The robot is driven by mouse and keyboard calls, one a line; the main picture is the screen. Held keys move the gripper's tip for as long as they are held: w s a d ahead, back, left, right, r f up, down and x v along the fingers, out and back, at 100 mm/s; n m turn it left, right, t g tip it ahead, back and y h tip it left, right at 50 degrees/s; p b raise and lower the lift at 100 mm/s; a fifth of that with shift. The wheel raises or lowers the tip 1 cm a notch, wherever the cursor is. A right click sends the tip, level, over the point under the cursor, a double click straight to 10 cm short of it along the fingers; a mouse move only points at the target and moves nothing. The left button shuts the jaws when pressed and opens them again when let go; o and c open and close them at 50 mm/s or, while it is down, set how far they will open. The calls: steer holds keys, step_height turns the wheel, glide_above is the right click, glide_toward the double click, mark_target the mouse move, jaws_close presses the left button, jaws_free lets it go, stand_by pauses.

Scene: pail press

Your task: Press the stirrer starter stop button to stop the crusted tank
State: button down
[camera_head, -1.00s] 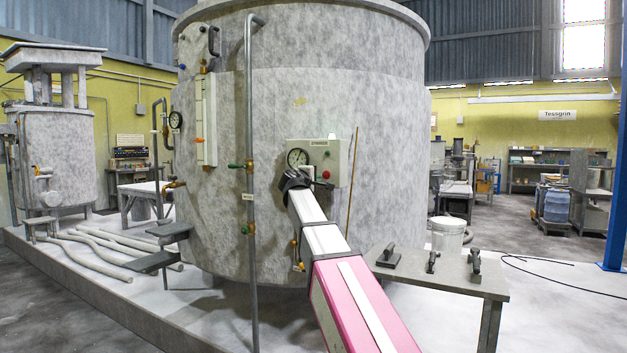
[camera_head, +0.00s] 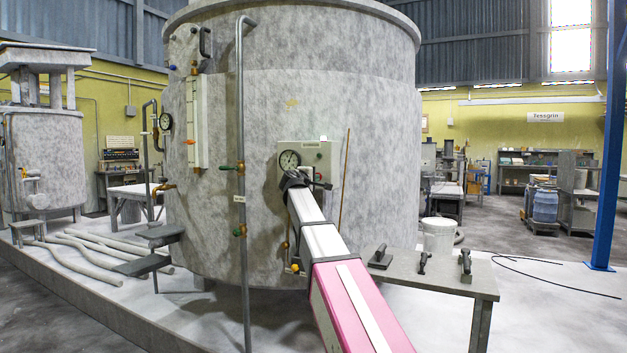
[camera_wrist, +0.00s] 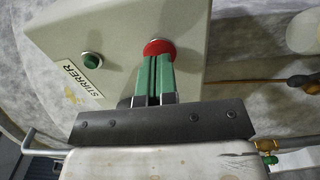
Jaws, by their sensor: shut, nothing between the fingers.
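The stirrer starter box (camera_head: 325,158) is pale grey-green and mounted on the front of the large grey crusted tank (camera_head: 365,110). In the wrist view it shows a STIRRER label (camera_wrist: 79,80), a green button (camera_wrist: 92,60) and a red button (camera_wrist: 159,46). My gripper (camera_wrist: 157,60) is shut and empty, its green fingertips right at the red button and covering its lower part. I cannot tell whether they touch it. In the head view my gripper (camera_head: 322,184) is in front of the box's lower part, and the red button is hidden.
A thin rod (camera_head: 345,180) leans on the tank.

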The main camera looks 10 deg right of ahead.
steer(key=shift+w+d, duration=0.3)
steer(key=shift+w, duration=0.15)
steer(key=v, duration=0.5)
steer(key=shift+s+a, duration=0.15)
steer(key=shift+s, duration=0.1)
stand_by(0.3)
steer(key=shift+f, duration=0.1)
stand_by(0.3)
